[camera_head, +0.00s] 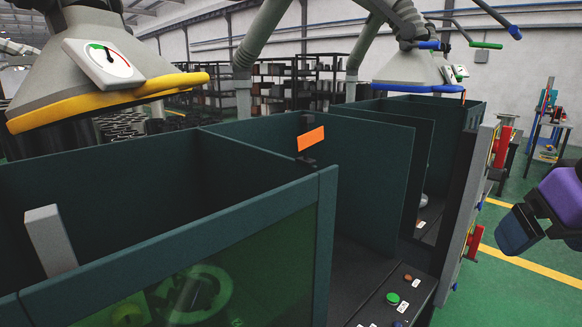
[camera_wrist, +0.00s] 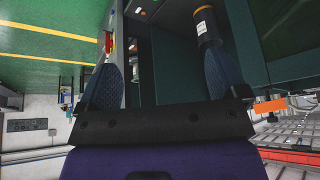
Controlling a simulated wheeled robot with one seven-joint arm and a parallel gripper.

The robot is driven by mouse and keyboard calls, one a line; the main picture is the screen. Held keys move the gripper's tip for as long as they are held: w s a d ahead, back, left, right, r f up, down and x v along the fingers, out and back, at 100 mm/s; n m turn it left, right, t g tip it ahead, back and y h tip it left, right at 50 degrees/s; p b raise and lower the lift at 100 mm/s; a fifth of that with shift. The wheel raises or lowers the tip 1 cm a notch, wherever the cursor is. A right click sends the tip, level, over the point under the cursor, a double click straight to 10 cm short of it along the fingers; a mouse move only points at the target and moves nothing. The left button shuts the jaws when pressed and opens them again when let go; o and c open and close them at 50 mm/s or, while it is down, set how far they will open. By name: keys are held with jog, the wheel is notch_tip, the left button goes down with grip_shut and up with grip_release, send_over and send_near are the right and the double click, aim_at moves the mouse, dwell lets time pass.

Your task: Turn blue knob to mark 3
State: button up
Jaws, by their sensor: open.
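I cannot make out a blue knob or its numbered marks in either view. My gripper (camera_head: 517,232), purple with dark blue fingers, is at the right edge of the head view, in front of and to the right of the booths. In the wrist view my gripper (camera_wrist: 162,68) has its two fingers wide apart with nothing held between them. A dark control ledge (camera_head: 365,314) at the booth front carries a green button (camera_head: 393,298) and a reddish-brown button (camera_head: 407,278) with small white labels.
Dark green booth partitions (camera_head: 365,175) fill the middle; an orange tag (camera_head: 310,139) is on one. A grey panel (camera_head: 468,200) with red and yellow handles stands between booths and gripper. A black cylinder (camera_wrist: 209,28) shows in the wrist view. Green floor (camera_head: 515,295) is open at right.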

jog(key=c, duration=0.3)
jog(key=shift+w, duration=0.15)
